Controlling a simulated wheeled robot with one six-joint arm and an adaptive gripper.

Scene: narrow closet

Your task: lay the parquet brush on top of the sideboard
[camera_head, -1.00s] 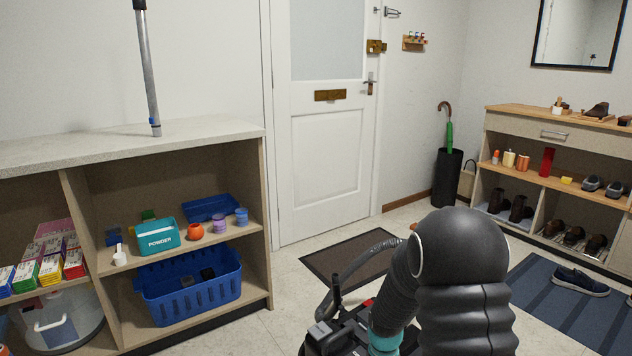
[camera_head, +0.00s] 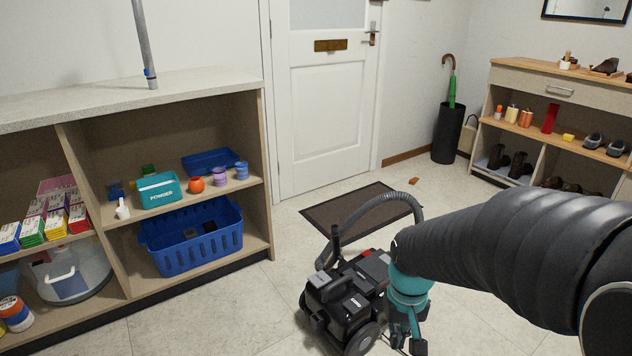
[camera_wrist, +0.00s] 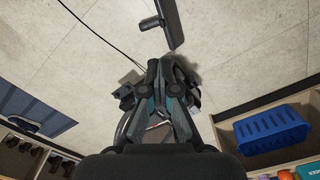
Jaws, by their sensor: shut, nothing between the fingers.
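A dark T-shaped floor head (camera_wrist: 170,22) lies on the floor at the top of the wrist view, beyond my fingertips; it could be the parquet brush, but I cannot tell for sure. It is not seen in the head view. My gripper (camera_head: 407,346) points down beside the black vacuum cleaner; in the wrist view my gripper (camera_wrist: 165,70) is shut and empty, apart from the floor head. A drawer unit with a wooden top (camera_head: 540,72) stands at the right. A shelf unit with a pale top (camera_head: 60,108) stands at the left. I cannot tell which is the sideboard.
The vacuum cleaner (camera_head: 345,300) with its hose stands beside my gripper. A metal tube (camera_head: 146,45) rises at the left unit's top. A blue basket (camera_head: 190,240) is on its lower shelf. A doormat (camera_head: 345,222) lies before the door. An umbrella stand (camera_head: 447,132) is by the wall.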

